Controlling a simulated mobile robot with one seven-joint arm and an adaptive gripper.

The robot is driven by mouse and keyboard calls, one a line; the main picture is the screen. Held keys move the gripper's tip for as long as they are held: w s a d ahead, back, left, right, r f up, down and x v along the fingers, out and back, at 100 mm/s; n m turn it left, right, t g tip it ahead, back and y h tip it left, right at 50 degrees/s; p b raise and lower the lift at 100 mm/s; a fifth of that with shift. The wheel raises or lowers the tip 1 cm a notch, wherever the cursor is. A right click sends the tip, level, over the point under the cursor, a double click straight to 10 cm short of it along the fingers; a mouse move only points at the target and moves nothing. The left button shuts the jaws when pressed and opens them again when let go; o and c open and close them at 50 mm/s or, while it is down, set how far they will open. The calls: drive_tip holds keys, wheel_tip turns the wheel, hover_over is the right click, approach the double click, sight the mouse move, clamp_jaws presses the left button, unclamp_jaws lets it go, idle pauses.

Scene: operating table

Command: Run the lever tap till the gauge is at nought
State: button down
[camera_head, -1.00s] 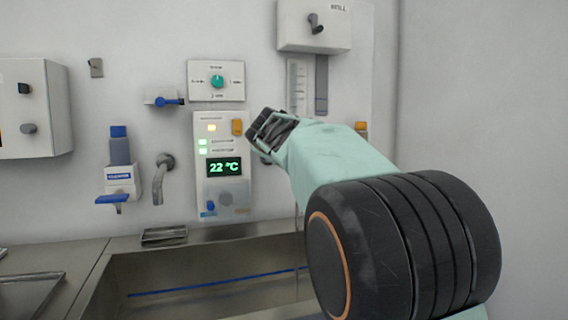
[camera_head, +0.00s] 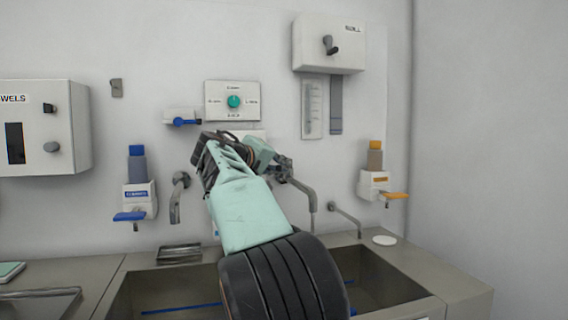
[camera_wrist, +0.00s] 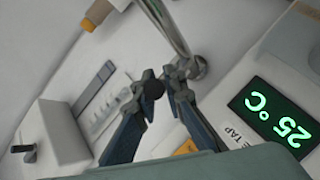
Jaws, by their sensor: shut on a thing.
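The lever tap's grey curved spout (camera_head: 311,197) comes out of the wall above the sink. My gripper (camera_head: 284,168) is at its wall end. In the wrist view my gripper (camera_wrist: 164,84) is closed at the tap's base, on the small dark lever (camera_wrist: 153,90), which the fingers partly hide. The spout (camera_wrist: 168,22) runs up past the fingertips. I cannot make out water flowing. A green display (camera_wrist: 278,116) beside the tap reads 25 °C; my arm hides it in the head view. A pale scale strip (camera_head: 312,108), possibly the gauge, hangs on the wall; its level is unreadable.
A blue-lever dispenser (camera_head: 138,197) and another spout (camera_head: 177,198) are left of my arm. An orange-lever dispenser (camera_head: 375,184) and a thin spout (camera_head: 345,218) are to the right. A dial panel (camera_head: 232,101) and a cranked box (camera_head: 329,44) are above. The steel sink (camera_head: 400,302) lies below.

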idle(0.4)
drive_tip(key=c, duration=2)
unclamp_jaws()
drive_tip(key=shift+c, duration=0.2)
drive_tip(key=v, duration=1.2)
